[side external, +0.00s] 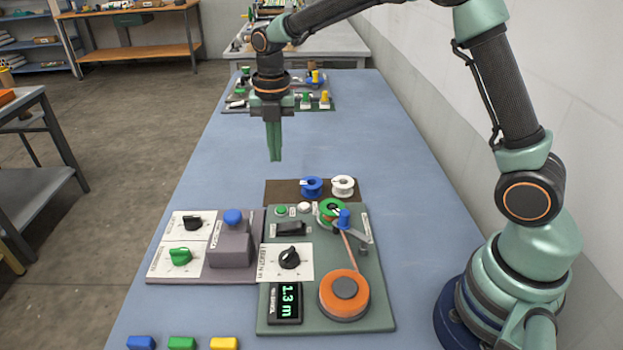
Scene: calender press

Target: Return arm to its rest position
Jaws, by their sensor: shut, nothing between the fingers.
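My gripper (274,158) points straight down with its green fingers closed together and nothing between them. It hangs in the air over the blue table (385,145), beyond the control panels. My arm reaches across from the base at the right. Below and nearer stands the green panel (380,312) with an orange roller (343,292), a green spool (331,209), a blue knob (344,218), a black dial (289,258) and a display (285,302) reading 1.3 m. The gripper appears apart from all of these.
A grey panel (200,275) with dials and a blue button (232,217) sits left. Blue (312,186) and white (343,186) spools rest on a brown mat (275,194). Blue, green and yellow blocks (224,343) lie in front. Another panel stands far back; a wall is at right.

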